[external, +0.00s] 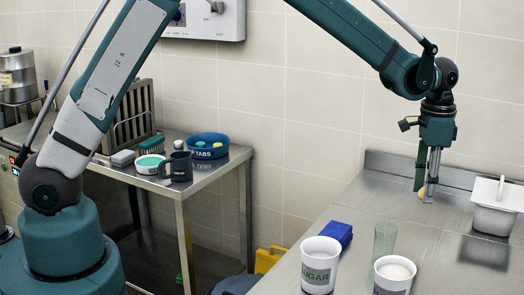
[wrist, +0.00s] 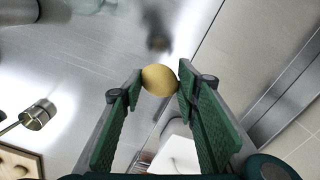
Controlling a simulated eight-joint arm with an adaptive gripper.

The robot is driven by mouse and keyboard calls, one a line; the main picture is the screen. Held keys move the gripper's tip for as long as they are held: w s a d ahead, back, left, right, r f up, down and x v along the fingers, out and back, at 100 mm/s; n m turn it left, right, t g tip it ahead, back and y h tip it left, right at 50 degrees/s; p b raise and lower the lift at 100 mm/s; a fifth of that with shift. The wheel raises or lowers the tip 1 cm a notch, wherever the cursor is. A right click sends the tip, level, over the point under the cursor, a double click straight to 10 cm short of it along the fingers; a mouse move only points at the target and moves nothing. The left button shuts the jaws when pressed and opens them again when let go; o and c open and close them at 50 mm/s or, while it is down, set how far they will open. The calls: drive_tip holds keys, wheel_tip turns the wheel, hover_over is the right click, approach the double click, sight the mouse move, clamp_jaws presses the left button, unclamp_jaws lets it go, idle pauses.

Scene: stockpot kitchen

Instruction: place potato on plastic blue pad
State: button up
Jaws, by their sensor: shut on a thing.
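The potato (wrist: 159,80) is a round yellowish-tan thing pinched between the green fingertips of my gripper (wrist: 157,84) in the wrist view. In the external view, my gripper (external: 428,188) points down over the back of the steel counter, left of the white container. A small part of the potato (external: 421,193) shows at the fingertips there; I cannot tell its exact height above the counter. A blue block-like thing (external: 336,233), which may be the plastic blue pad, lies on the counter's left edge, nearer the camera. It does not show clearly in the wrist view.
A white lidded container (external: 496,207) stands right of my gripper. A sugar cup (external: 319,265), a clear glass (external: 385,240) and a white cup (external: 393,275) stand near the blue thing. The counter (external: 385,195) between is clear. A side table holds a blue bowl (external: 207,146).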

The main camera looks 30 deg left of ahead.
wheel_tip(320, 180, up, 2)
hover_over(335, 230)
drive_tip(key=shift+m, duration=0.3)
drive_tip(key=shift+f, duration=2.95)
drive_tip(key=shift+f, duration=2.05)
drive_tip(key=shift+f, duration=0.15)
